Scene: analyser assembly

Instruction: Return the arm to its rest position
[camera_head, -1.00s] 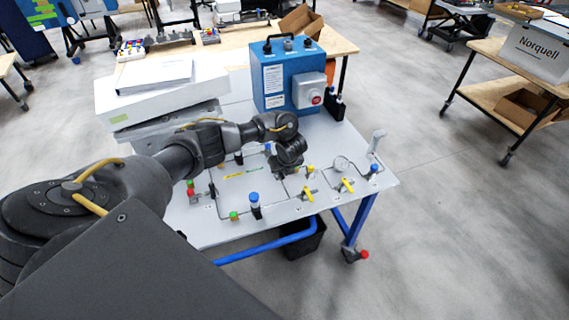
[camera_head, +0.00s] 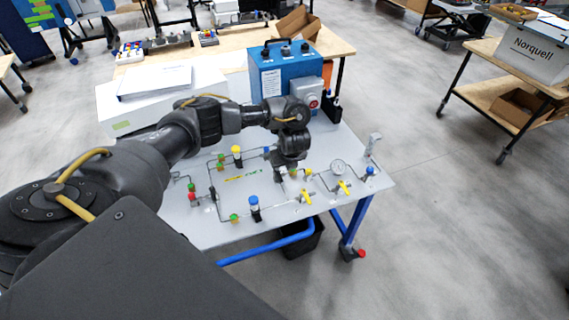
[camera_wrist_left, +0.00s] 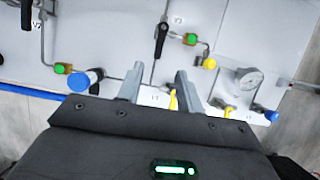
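My left arm (camera_head: 215,118) reaches in from the left over the grey panel table (camera_head: 215,235). Its gripper (camera_head: 283,172) points down above the panel's middle, and its fingers are small and mostly hidden in the head view. My right gripper is in neither view.
The panel carries thin pipes, a blue-capped fitting (camera_head: 254,203), yellow valves (camera_head: 306,197) and a round gauge (camera_head: 338,167). A blue box (camera_head: 285,72) stands at its back, with a white box (camera_head: 125,109) at the left. Grey floor (camera_head: 450,220) is clear on the right.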

